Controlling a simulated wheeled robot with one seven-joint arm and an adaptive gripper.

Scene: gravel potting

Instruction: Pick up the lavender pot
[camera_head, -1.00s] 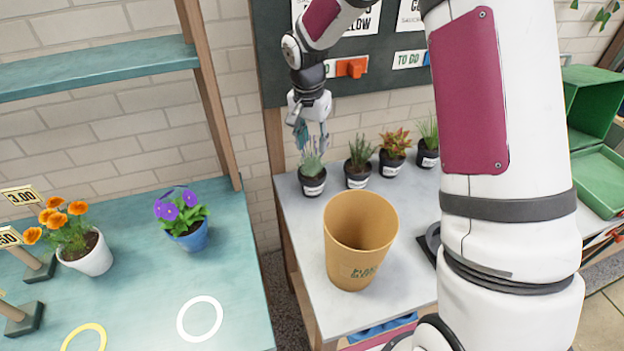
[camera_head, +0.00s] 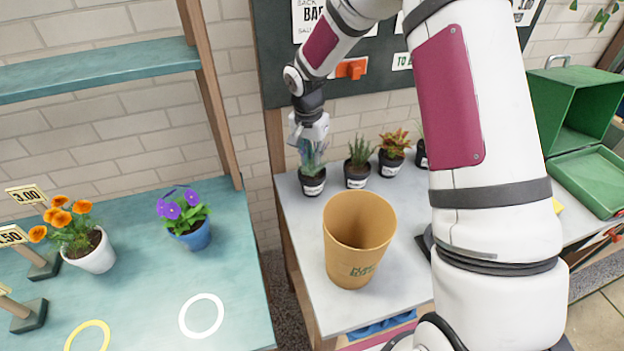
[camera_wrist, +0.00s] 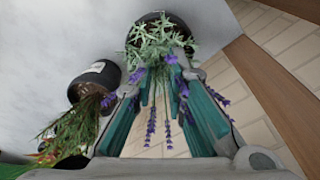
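The lavender pot (camera_head: 313,186) is a small black pot with a white label, upright at the far left of the grey bench. Its grey-green leaves and purple spikes rise towards my gripper (camera_head: 312,150), which points down just above the pot. In the wrist view the dark pot (camera_wrist: 150,20) is at the top, partly hidden by foliage. The teal-padded fingers of my gripper (camera_wrist: 167,78) are apart, with purple flower spikes between and around them. The fingertips are at the foliage, and I cannot tell whether they touch it.
Several other black herb pots stand in a row to the right, the nearest a spiky green one (camera_head: 357,178); it also shows in the wrist view (camera_wrist: 96,80). A large tan pot (camera_head: 357,245) stands in front. A wooden post (camera_head: 277,155) and the wall are close behind and left.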

